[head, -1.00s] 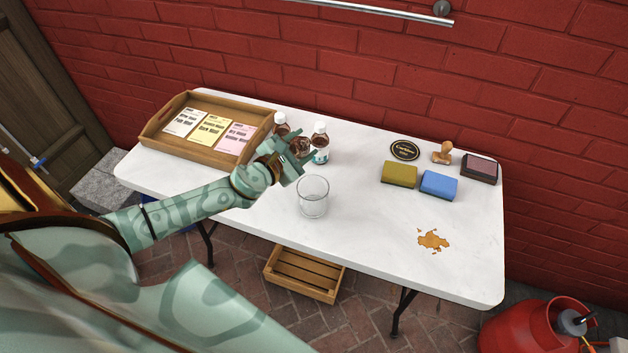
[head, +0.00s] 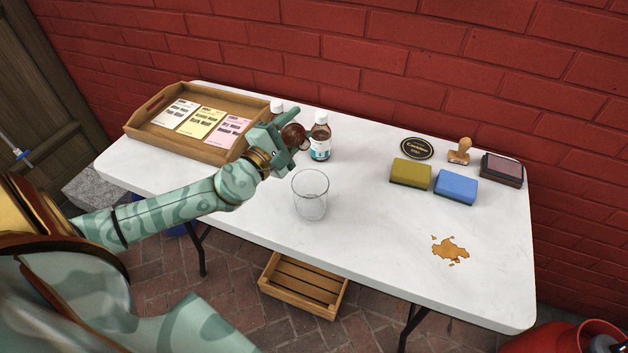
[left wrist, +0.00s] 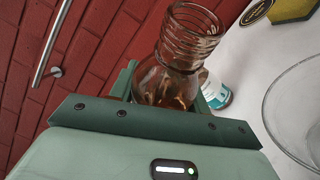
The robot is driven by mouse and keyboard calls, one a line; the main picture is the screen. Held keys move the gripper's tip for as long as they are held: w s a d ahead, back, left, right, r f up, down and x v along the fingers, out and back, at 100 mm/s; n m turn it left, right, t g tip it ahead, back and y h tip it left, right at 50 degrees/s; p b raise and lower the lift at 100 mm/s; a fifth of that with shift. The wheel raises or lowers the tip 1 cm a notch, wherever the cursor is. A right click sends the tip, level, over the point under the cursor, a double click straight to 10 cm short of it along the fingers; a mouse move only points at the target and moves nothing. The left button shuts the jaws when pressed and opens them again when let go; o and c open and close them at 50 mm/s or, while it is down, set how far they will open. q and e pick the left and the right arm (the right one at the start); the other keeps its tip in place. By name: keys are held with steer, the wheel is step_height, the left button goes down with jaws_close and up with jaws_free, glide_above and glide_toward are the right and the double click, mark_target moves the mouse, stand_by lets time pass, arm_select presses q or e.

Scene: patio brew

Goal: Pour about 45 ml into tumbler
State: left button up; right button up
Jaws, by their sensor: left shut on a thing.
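My left gripper (head: 288,148) is shut on a brown glass bottle (head: 293,136), held tilted above the table, behind and to the left of the tumbler. In the left wrist view the bottle (left wrist: 182,60) shows an uncapped, threaded neck and amber liquid inside. The clear glass tumbler (head: 310,196) stands upright near the table's front edge and looks empty. Its rim shows at the right of the left wrist view (left wrist: 272,110). The bottle's mouth is apart from the tumbler, and no stream shows. My right gripper is not in view.
A wooden tray (head: 150,142) with cards is at the left. Sponges (head: 410,172), a stamp (head: 459,151) and a brown spill (head: 450,249) lie right. The middle is clear.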

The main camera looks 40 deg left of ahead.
arm_select(q)
steer(key=shift+s+d+r+m, duration=0.1)
steer(key=shift+r+m, duration=0.2)
steer(key=shift+r, duration=0.15)
steer(key=shift+d, duration=0.1)
steer(key=shift+s+d+r+m+t, duration=0.15)
steer(key=shift+d+r+m+t, duration=0.2)
steer(key=shift+m, duration=0.35)
steer(key=shift+a+r, duration=0.15)
steer(key=shift+a, duration=0.2)
steer(key=shift+r+m+t+h, duration=0.15)
steer(key=shift+m+t+h, duration=0.1)
steer(key=shift+m+h, duration=0.2)
steer(key=shift+w+a+r, duration=0.1)
steer(key=shift+w+a, duration=0.1)
steer(key=shift+w+a+r+m, duration=0.1)
steer(key=shift+w+a+m, duration=0.1)
steer(key=shift+a+m, duration=0.15)
steer(key=shift+a+r+b, duration=0.1)
steer(key=shift+b, duration=0.2)
steer(key=shift+f+m+b, duration=0.3)
steer(key=shift+b, duration=0.1)
stand_by(0.4)
